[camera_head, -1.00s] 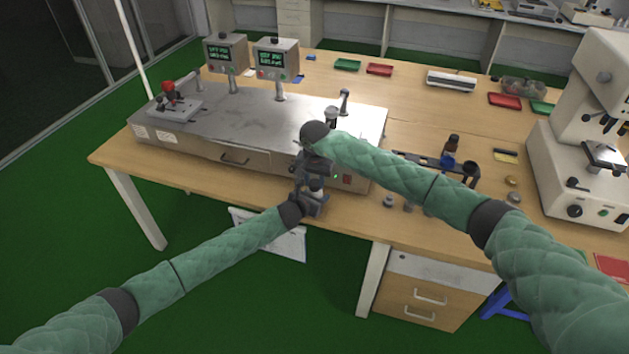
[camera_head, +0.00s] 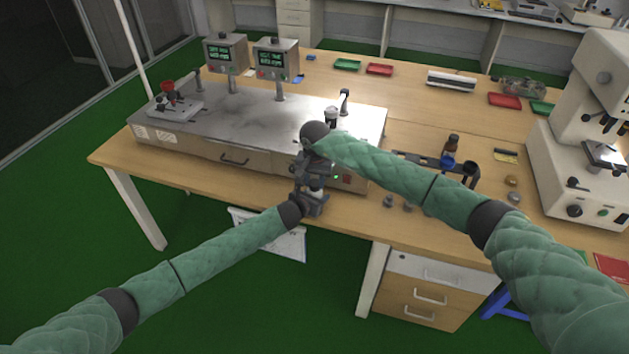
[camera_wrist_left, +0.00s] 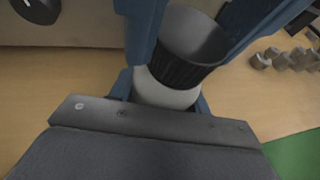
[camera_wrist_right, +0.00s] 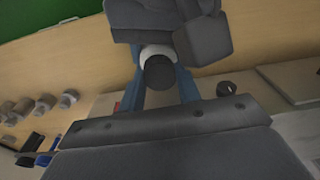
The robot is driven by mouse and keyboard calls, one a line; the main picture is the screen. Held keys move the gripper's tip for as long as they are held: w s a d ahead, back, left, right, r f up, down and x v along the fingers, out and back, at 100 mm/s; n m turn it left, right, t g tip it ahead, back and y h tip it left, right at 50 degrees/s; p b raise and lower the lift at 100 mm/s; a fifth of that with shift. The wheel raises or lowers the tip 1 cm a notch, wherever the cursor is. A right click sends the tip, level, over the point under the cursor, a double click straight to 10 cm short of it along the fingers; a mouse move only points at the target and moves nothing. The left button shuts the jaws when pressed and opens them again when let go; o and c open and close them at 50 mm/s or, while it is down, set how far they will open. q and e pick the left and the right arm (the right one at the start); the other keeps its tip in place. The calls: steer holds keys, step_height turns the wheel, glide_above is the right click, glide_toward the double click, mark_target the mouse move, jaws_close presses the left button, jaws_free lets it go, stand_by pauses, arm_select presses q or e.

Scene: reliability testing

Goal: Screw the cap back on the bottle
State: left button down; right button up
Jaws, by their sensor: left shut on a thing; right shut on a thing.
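The white bottle (camera_head: 316,194) is upright above the front edge of the bench. My left gripper (camera_head: 312,206) is shut on its body; the left wrist view shows the white bottle (camera_wrist_left: 162,90) between blue fingers. The right wrist view shows the dark cap (camera_wrist_right: 158,73) against the white bottle (camera_wrist_right: 157,51). The thread is hidden, so I cannot tell how far the cap is seated.
A metal-topped test machine (camera_head: 250,115) stands close behind the grippers. A dark rack (camera_head: 470,170) with a brown bottle (camera_head: 453,143) beside it and small metal weights (camera_head: 388,201) are to the right. A white microscope (camera_head: 570,150) stands at the far right. Open floor lies in front.

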steer(key=o, duration=1.1)
steer(key=shift+c, duration=0.2)
steer(key=shift+s+r, duration=0.15)
steer(key=shift+r, duration=2.15)
steer(key=o, duration=0.6)
steer(key=shift+c, duration=0.2)
